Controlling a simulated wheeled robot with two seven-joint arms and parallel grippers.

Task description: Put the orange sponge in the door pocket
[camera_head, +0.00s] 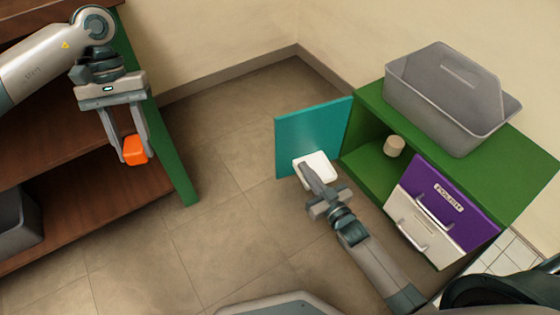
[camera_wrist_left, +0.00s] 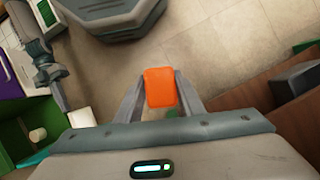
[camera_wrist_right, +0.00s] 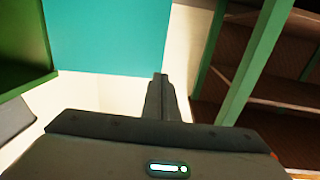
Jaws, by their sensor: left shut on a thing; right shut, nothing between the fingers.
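The orange sponge (camera_head: 135,151) is held between the fingers of my left gripper (camera_head: 131,158), in the air at the left, in front of the brown shelf unit. It also shows in the left wrist view (camera_wrist_left: 160,88). The teal door (camera_head: 299,134) of the green cabinet stands open, with a white pocket (camera_head: 323,165) low on its inner face. My right gripper (camera_head: 304,167) is shut and empty, its tips over the pocket in the head view. I cannot tell whether they touch it. The teal door also fills the upper part of the right wrist view (camera_wrist_right: 105,35).
The green cabinet (camera_head: 372,168) holds a beige cylinder (camera_head: 394,146) and has a purple drawer (camera_head: 458,190) above a white one (camera_head: 422,228). A grey bin (camera_head: 440,95) sits on top. The brown shelf unit (camera_head: 80,215) is at the left. Tiled floor between them is clear.

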